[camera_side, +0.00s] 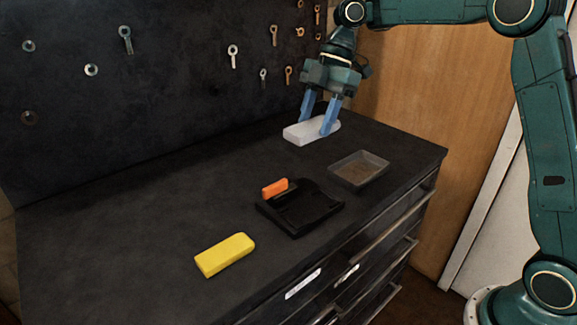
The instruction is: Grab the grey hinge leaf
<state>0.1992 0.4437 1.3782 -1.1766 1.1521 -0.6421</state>
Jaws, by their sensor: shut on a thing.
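The grey hinge leaf, a pale flat block (300,135), is at the back right of the dark bench top. My gripper (317,126) points down over it, with one blue finger on its far side and one on its near side. The fingers are shut on the block. It looks level and appears to rest on the bench, though a small gap beneath it cannot be ruled out. The far fingertip is partly hidden behind the block.
A grey shallow tray (359,169) stands in front of the block. A black dustpan-like holder (300,210) with an orange piece (275,188) and a yellow block (225,254) lie nearer. A dark pegboard wall (150,90) with hanging tools rises behind. The bench's left side is clear.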

